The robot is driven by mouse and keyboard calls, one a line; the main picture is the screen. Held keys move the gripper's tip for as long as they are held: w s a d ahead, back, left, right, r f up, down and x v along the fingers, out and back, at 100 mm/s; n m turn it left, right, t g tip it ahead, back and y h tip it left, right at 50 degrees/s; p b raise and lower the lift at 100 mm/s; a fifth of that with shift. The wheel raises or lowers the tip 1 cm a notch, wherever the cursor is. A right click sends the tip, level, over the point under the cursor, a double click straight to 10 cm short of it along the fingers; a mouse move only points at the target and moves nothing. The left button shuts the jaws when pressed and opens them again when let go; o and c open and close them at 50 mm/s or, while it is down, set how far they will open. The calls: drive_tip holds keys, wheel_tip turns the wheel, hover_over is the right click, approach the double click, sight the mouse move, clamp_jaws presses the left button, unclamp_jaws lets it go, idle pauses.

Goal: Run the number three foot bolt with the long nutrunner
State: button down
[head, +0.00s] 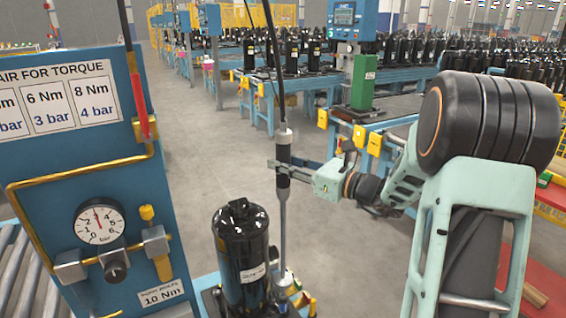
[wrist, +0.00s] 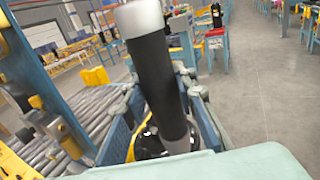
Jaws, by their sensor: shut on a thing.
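The long nutrunner (head: 283,165) hangs upright from its cable in the head view, with a black grip, a white collar and a long grey shaft. My gripper (head: 281,168) is shut around its black body. In the wrist view the nutrunner's black body (wrist: 155,80) stands tilted between the fingers of my gripper (wrist: 165,115). A black compressor (head: 241,255) stands on a blue pallet to the left of the shaft. The shaft's lower end is at a foot (head: 285,288) beside the compressor. Whether the socket sits on a bolt there cannot be told.
A blue panel (head: 70,160) on the left carries an air-for-torque chart, a pressure gauge (head: 99,221) and a 10 Nm label (head: 160,294). Conveyors with several compressors (head: 290,55) lie behind. The grey floor between is clear.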

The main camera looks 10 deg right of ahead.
sight(284, 147)
drive_tip(key=shift+f+b, duration=0.5)
drive_tip(key=shift+f, duration=0.2)
idle(1.7)
drive_tip(key=shift+r, duration=0.1)
drive_tip(key=shift+r+p, duration=1.95)
drive_tip(key=shift+r, duration=0.75)
